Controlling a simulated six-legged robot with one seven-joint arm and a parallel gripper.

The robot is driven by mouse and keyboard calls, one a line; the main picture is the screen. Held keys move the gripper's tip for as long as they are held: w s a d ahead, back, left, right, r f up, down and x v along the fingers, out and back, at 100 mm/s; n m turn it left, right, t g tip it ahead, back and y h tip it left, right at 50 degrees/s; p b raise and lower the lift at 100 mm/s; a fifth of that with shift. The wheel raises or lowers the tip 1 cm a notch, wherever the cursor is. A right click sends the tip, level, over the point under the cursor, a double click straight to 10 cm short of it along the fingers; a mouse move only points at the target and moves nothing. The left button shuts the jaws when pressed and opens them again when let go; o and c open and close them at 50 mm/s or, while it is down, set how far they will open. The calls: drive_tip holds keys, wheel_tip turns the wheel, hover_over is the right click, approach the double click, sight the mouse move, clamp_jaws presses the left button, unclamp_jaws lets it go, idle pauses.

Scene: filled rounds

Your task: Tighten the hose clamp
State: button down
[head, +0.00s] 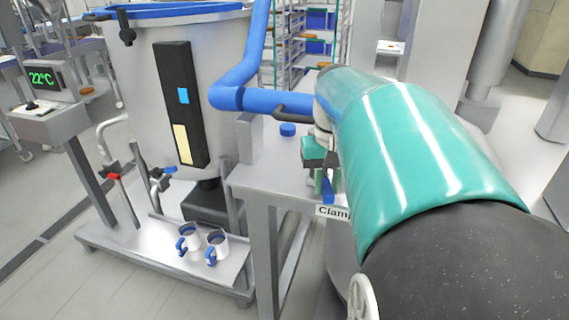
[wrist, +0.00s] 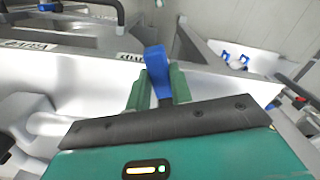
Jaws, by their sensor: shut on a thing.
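My gripper (head: 322,172) is at the front edge of a metal table, by a label reading "Clam…" (head: 331,211). In the wrist view its two green fingers (wrist: 159,92) are shut on a blue tapered piece (wrist: 154,62), which sticks out past the fingertips. The piece also shows below the fingers in the head view (head: 328,190). I cannot tell whether it is part of the hose clamp. A thick blue hose (head: 240,85) runs down and across toward the table; its right end is hidden near my arm. No clamp band is clearly visible.
A metal tank (head: 135,75) with a black panel stands left of the table (head: 262,180). A small blue round piece (head: 288,130) lies on the tabletop. A dark bar (head: 293,113) crosses near the hose end.

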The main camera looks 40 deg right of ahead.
drive_tip(key=d+n, duration=0.1)
drive_tip(key=n, duration=0.1)
drive_tip(key=s+d+n, duration=0.1)
drive_tip(key=d+n, duration=0.1)
drive_tip(key=shift+d+n, duration=0.15)
drive_tip(key=shift+n, duration=0.25)
drive_tip(key=shift+d+n, duration=1.6)
drive_tip(key=shift+n, duration=0.6)
drive_tip(key=c, duration=1.2)
unclamp_jaws()
drive_tip(key=shift+c, duration=0.2)
drive_tip(key=shift+r, duration=0.15)
wheel_tip(320, 180, up, 14)
drive_tip(key=shift+f, duration=0.2)
